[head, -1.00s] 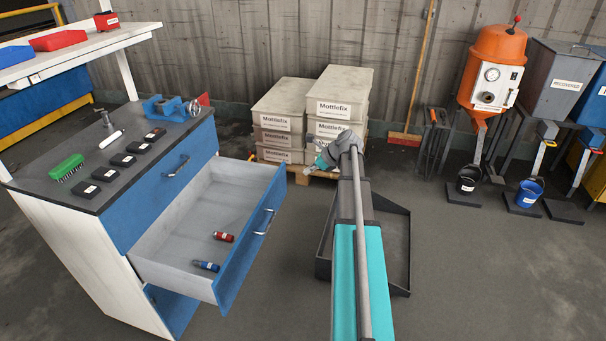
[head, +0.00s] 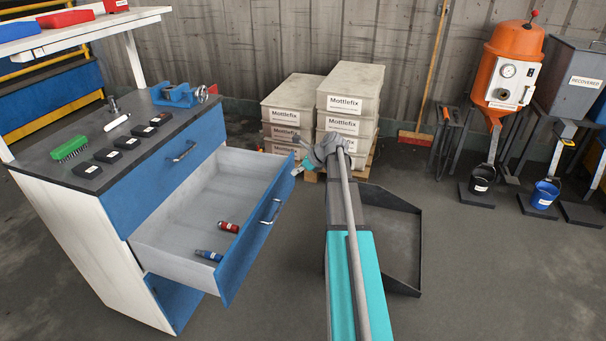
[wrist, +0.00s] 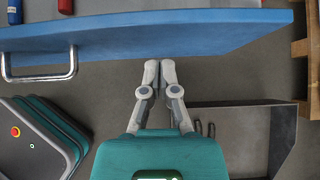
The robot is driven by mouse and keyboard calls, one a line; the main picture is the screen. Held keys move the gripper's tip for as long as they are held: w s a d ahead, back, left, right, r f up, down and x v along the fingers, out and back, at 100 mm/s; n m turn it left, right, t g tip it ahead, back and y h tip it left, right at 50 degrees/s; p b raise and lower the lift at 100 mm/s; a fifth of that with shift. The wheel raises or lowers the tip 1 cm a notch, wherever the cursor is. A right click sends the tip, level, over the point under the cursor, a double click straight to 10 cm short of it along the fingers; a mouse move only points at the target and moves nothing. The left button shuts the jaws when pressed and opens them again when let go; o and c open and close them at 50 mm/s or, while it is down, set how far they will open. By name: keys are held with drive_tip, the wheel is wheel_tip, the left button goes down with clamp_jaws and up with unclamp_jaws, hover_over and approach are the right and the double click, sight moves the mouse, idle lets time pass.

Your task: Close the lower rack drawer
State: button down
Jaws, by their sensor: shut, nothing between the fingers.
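The lower rack drawer (head: 190,215) stands pulled out of the blue and white workbench, under a shut upper drawer (head: 165,175). Its blue front (wrist: 190,30) runs across the top of the wrist view, with its metal handle (wrist: 40,77) at the left. A red cylinder (head: 228,227) and a blue cylinder (head: 209,255) lie inside the drawer. My gripper (wrist: 160,64) is shut and empty, its fingertips just short of the drawer front in the wrist view, right of the handle. I cannot tell whether they touch it. In the head view my gripper (head: 300,158) is near the front's far end.
Stacked Mottlefix boxes (head: 345,105) stand on a wooden pallet (head: 362,165) behind my gripper. An orange hopper machine (head: 510,75) and buckets stand at the right. The floor (head: 460,260) at the right front is clear.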

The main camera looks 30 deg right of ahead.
drive_tip(key=shift+w+a+r, duration=0.1)
drive_tip(key=shift+w+a, duration=0.75)
drive_tip(key=shift+w, duration=0.2)
